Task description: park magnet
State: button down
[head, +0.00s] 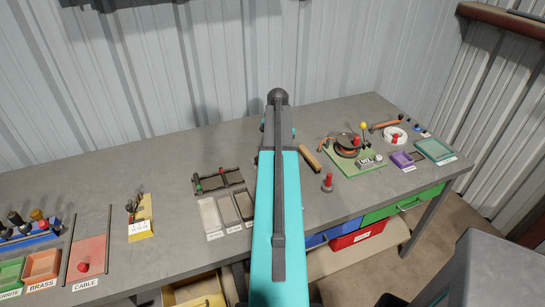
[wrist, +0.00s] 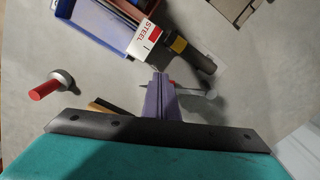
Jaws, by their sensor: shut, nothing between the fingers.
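My gripper (wrist: 161,92) shows in the wrist view as purple-grey fingers, shut and empty, above the grey bench. In the head view my teal arm hides it. No part is labelled as the magnet, so I cannot tell for certain which it is. A red-handled piece with a round grey base (wrist: 52,86) lies to the left of my gripper, apart from it; a similar piece stands on the bench in the head view (head: 327,183). A dark cylinder with a yellow band (wrist: 188,54) lies beside the STEEL label, beyond the fingertips.
A blue bin (wrist: 85,22) with a STEEL label (wrist: 146,40) is at the top of the wrist view. A small grey rod-like item (wrist: 198,92) is right of the fingers. In the head view, a green board (head: 358,166) stands at right, and the CABLE tray (head: 88,250) at left.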

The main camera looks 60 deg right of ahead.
jog(key=shift+s+d, duration=0.25)
jog(key=shift+d, duration=2.15)
jog(key=shift+a, duration=0.15)
jog(key=shift+s+a+p, duration=0.15)
jog(key=shift+a+p, duration=0.15)
jog(key=shift+a, duration=0.15)
jog(key=shift+r, duration=0.1)
notch_tip(320, 180, up, 6)
jog(key=p, duration=0.3)
